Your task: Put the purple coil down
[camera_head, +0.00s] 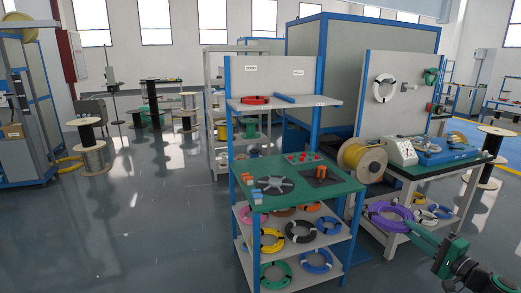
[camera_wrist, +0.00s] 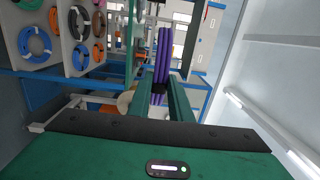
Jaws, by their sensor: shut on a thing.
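The purple coil (camera_head: 374,220) is a thick ring, seen at the right in the head view, in front of the lower part of the right-hand workbench. My green gripper (camera_head: 411,229) reaches in from the lower right and is shut on the coil's near right side. In the wrist view the purple coil (camera_wrist: 162,48) appears edge-on, as upright purple bands between the two green fingers (camera_wrist: 162,88). A dark band shows on the coil near the fingertips. Whether the coil touches a shelf or hangs free cannot be told.
A green-topped bench (camera_head: 310,187) stands at the centre, with coloured coils on its lower shelves. The right workbench (camera_head: 440,168) carries a white device (camera_head: 401,151); a yellow spool (camera_head: 362,160) stands between the benches. More coils lie on its lower shelf. Open floor is at the left.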

